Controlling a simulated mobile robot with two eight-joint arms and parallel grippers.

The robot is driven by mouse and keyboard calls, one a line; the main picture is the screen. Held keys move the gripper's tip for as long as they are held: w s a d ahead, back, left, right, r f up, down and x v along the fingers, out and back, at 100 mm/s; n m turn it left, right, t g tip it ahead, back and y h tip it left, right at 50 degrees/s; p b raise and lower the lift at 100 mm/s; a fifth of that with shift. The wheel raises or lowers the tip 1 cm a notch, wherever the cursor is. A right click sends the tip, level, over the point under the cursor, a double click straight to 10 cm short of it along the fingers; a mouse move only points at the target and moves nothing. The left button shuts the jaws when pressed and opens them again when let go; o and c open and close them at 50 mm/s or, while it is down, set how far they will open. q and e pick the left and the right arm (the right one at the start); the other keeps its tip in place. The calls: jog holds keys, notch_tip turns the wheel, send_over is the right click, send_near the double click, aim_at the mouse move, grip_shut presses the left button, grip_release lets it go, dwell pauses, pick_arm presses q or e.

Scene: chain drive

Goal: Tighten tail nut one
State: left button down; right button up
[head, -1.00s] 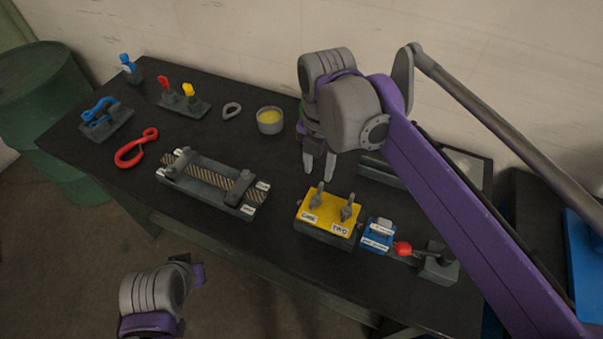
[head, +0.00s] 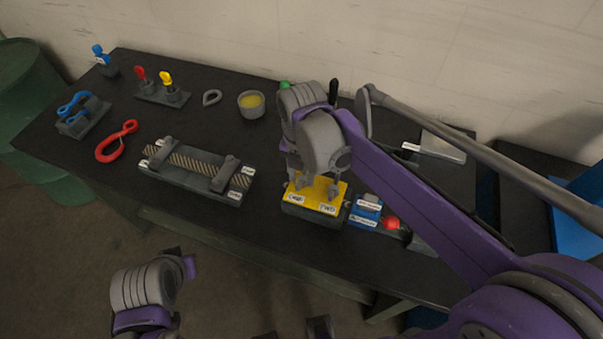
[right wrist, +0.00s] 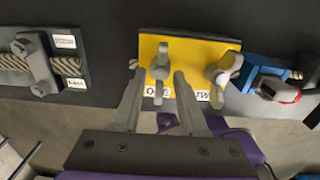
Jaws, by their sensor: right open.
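The yellow block (head: 311,192) stands on the bench with labels ONE and TWO and two grey wing nuts. Tail nut one (right wrist: 160,59) stands upright above the ONE label in the right wrist view. Tail nut two (right wrist: 222,71) is to its right. My right gripper (right wrist: 158,80) is open, its fingertips on either side of tail nut one's lower part in that view. No contact can be made out. In the head view my right gripper (head: 305,178) is over the block, partly hidden by its own wrist. My left arm shows at bottom left, its fingers out of sight.
A blue clamp (head: 366,210) with a red knob (head: 391,223) adjoins the block's right side. A grey fixture with a rope (head: 199,166) lies to the left. A yellow-filled cup (head: 251,104) stands behind. Bare bench lies between fixture and block.

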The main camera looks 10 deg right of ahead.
grip_shut()
jog(key=shift+m, duration=0.3)
